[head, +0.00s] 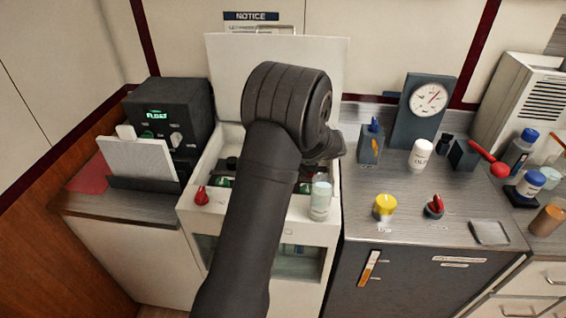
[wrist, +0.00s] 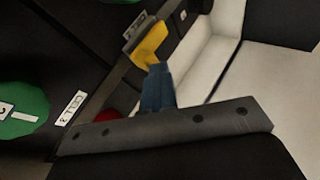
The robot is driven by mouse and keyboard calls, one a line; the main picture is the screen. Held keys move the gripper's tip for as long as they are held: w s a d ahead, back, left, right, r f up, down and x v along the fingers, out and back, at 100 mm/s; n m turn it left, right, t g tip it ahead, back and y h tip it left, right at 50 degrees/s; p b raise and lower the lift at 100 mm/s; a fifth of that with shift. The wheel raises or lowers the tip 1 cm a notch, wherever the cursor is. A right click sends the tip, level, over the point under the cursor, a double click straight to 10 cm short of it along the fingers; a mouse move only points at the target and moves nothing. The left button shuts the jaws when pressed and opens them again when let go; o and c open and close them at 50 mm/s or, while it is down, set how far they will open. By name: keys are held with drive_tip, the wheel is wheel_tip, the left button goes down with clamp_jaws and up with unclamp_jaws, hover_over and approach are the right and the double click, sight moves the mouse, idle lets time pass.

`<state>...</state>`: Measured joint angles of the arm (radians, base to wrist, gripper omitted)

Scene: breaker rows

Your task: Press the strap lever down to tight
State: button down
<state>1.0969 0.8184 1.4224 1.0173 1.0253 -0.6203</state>
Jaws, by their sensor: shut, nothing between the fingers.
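In the wrist view, a yellow lever-like part (wrist: 148,46) with dark ends stands out from a dark surface; it may be the strap lever, but no tight mark is readable. My gripper (wrist: 158,72) shows there as narrow blue-grey fingers, shut and empty, with the tips close to the yellow part's lower end. I cannot tell whether they touch. In the head view, my arm covers the middle of an open white chest (head: 193,214), hiding the fingertips and the yellow part.
A white wall of the chest (wrist: 215,50) runs close to the right of the fingers. A green round label (wrist: 22,108) and a "CELL 3" tag (wrist: 73,107) lie left. A red knob (head: 202,196) and a clear glass (head: 321,197) stand on the chest's front ledge.

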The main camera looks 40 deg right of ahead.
drive_tip(key=shift+s+f, duration=0.15)
drive_tip(key=shift+f, duration=0.05)
drive_tip(key=shift+r, duration=0.1)
drive_tip(key=w+r+v, duration=0.1)
drive_tip(key=v, duration=1.1)
drive_tip(key=shift+r, duration=0.65)
drive_tip(key=shift+w, duration=0.1)
drive_tip(key=shift+g, duration=0.5)
drive_tip(key=x, duration=1.2)
drive_tip(key=shift+w+a+r, duration=0.35)
drive_tip(key=shift+r, duration=0.05)
drive_tip(key=shift+w+a+r+n+g+h, duration=0.1)
drive_tip(key=shift+w+a+n+g+h, duration=0.2)
drive_tip(key=shift+w+a+g+h, duration=0.3)
drive_tip(key=shift+w+a+r+g+h, duration=0.4)
drive_tip(key=shift+g+h, duration=0.3)
drive_tip(key=shift+h, duration=0.1)
